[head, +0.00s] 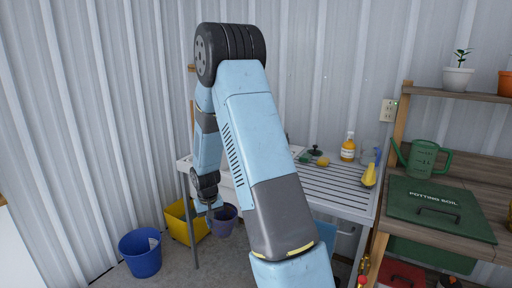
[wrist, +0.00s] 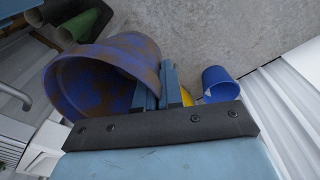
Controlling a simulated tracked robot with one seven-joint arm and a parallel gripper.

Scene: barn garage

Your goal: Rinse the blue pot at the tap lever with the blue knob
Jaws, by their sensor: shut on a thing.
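The blue pot (wrist: 90,85) is large in the wrist view, tilted, with brown dirt patches inside and out. My gripper (wrist: 160,82) is shut on its rim at the right side. In the head view, my gripper (head: 209,211) is low beside the bench, and the pot (head: 226,220) shows partly behind it. A grey curved pipe (wrist: 23,92), perhaps a tap spout, is at the left of the wrist view. I cannot make out a tap lever or blue knob; my arm hides part of the bench in the head view.
A blue bucket (head: 140,254) and a yellow container (head: 180,222) stand on the floor. The slatted bench (head: 340,190) holds an orange bottle (head: 348,148) and small items. At right, a shelf carries a green watering can (head: 422,160) and a potting soil box (head: 440,210).

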